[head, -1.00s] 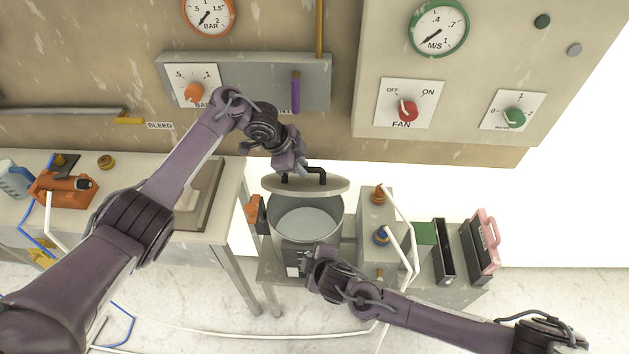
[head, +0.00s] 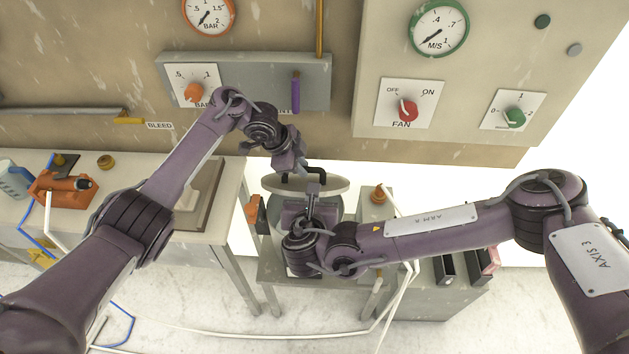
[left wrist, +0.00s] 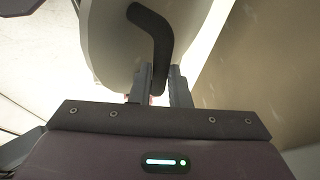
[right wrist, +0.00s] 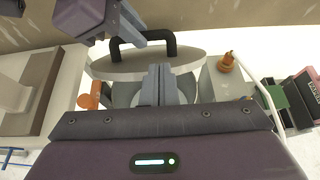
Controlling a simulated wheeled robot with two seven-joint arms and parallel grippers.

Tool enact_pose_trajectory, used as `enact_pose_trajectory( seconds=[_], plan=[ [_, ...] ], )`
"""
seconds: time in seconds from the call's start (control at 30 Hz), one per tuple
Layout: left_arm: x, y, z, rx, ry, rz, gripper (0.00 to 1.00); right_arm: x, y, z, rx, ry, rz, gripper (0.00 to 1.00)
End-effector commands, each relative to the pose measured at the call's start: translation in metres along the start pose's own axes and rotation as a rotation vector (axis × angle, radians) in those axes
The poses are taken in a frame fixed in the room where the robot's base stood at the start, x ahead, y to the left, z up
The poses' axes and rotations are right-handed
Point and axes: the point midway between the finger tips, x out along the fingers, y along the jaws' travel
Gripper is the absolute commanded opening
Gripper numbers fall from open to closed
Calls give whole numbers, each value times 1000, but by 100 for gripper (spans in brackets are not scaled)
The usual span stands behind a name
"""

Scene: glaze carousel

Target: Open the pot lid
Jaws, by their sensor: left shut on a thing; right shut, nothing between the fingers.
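The pot (head: 337,207) stands on a low grey stand, and my right arm covers most of it. Its pale lid (head: 338,186) is tilted up at the pot's back edge, away from the front of the mouth. My left gripper (head: 304,168) is shut on the lid's black handle (head: 290,178), near one end of it; the left wrist view shows the handle (left wrist: 150,28) between the fingers. My right gripper (head: 313,188) is shut and empty, above the pot in front of the lid. The right wrist view shows the lid (right wrist: 195,66) just beyond its fingertips (right wrist: 157,70).
An orange valve cap (head: 378,194) stands right of the pot, beside white tubing. A workbench (head: 232,190) stands to the left.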

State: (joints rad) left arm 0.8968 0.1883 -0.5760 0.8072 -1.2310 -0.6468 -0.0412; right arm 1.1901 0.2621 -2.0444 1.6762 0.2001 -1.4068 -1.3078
Motion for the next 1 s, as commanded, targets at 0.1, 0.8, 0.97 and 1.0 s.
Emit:
enact_pose_trajectory(
  seconds=[0.1, 0.8, 0.97, 1.0],
  plan=[
    [3, 0, 5, -12, -9, -2, 0, 23, -1, -2, 2, 1, -4, 0],
    [3, 0, 5, -11, -9, -3, 0, 83, 0, -2, 4, 2, 1, 0],
    [2, 0, 5, -11, -9, -3, 0, 83, 0, 1, 4, 1, 1, 0],
    [2, 0, 5, -11, -9, -3, 0, 84, 0, 4, 4, 0, 1, 0]
  ],
)
